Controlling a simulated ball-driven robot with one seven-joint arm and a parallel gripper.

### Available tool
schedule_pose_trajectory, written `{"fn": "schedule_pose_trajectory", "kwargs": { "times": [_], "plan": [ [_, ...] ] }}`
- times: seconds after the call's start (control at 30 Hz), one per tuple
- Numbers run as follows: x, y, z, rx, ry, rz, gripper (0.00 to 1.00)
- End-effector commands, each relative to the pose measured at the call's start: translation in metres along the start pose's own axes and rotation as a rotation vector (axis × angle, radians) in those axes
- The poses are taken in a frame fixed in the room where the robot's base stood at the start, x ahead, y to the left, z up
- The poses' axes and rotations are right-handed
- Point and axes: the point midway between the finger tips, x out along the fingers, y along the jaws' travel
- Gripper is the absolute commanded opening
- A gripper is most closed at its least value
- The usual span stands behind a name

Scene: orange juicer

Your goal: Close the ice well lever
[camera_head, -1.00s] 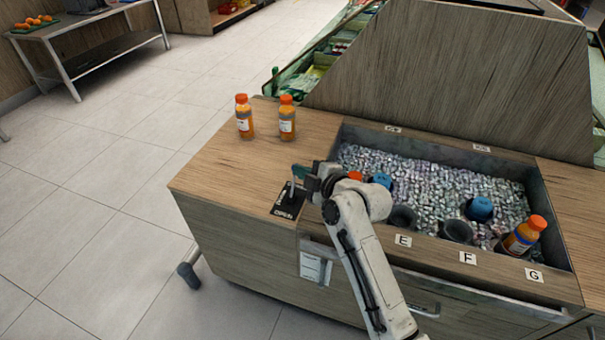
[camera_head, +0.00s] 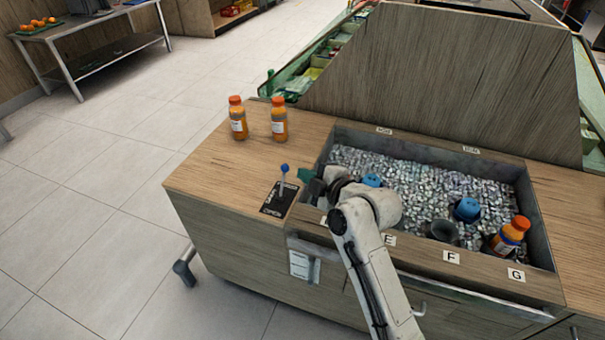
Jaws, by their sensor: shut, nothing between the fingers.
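The ice well lever (camera_head: 283,181) is a thin rod with a blue knob, standing on a black labelled plate (camera_head: 278,203) on the wooden counter, left of the ice well. It looks nearly upright, leaning slightly toward the back; its exact setting is hard to tell. My gripper (camera_head: 305,175), with green fingertips, is shut and empty. It is just right of the lever, near the ice well's left rim, with a small gap between them in the picture. The plate's small lettering is too blurred to read surely.
The ice well (camera_head: 334,141) holds ice, blue-capped containers, a dark cup (camera_head: 443,231) and an orange-capped bottle (camera_head: 507,237). Two juice bottles (camera_head: 238,120) (camera_head: 279,121) stand on the counter behind the lever. The counter left of the lever is clear.

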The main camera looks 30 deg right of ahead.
Motion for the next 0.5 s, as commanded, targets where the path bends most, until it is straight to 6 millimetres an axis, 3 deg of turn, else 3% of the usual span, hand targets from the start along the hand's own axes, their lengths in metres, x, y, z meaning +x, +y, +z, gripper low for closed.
{"fn": "schedule_pose_trajectory", "kwargs": {
  "times": [0.3, 0.5],
  "plan": [
    [-0.049, 0.009, 0.002, 0.0, -0.002, 0.002, 0.0],
    [-0.067, 0.012, 0.002, 0.001, 0.0, 0.002, 0.0]
  ]
}}
